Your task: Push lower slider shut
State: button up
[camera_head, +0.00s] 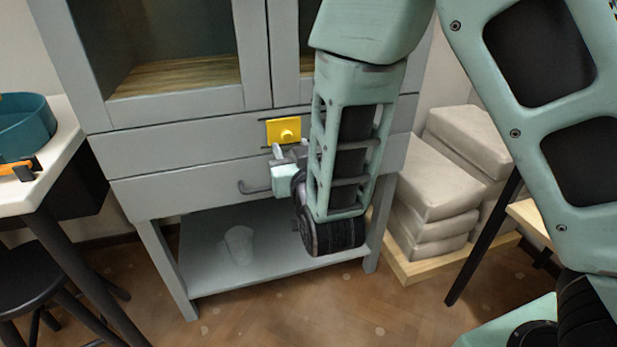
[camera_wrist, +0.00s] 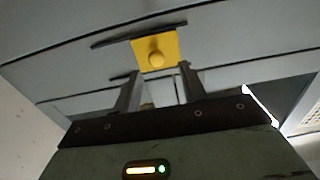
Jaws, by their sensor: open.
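The grey cabinet has two stacked drawers below its glazed upper part. The lower slider (camera_head: 190,183) is the lower drawer, with a dark bar handle (camera_head: 255,189). I cannot tell how far out it stands. The upper drawer (camera_head: 180,146) carries a yellow plate with a round knob (camera_head: 287,135), which also shows in the wrist view (camera_wrist: 157,56). My gripper (camera_head: 288,152) is open in front of the drawers, just below the yellow plate. In the wrist view its fingers (camera_wrist: 158,84) stand apart with nothing gripped. My arm hides the right part of both drawer fronts.
An open lower shelf (camera_head: 215,265) holds a pale, hard-to-make-out object. Wrapped grey blocks (camera_head: 432,185) are stacked at right on a wooden board. A black stool (camera_head: 35,280) and a white counter with a teal basin (camera_head: 22,122) stand at left.

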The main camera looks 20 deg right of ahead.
jog(key=s+p, duration=1.2)
jog(key=p, duration=0.1)
jog(key=shift+s, duration=0.35)
jog(key=shift+w, duration=0.1)
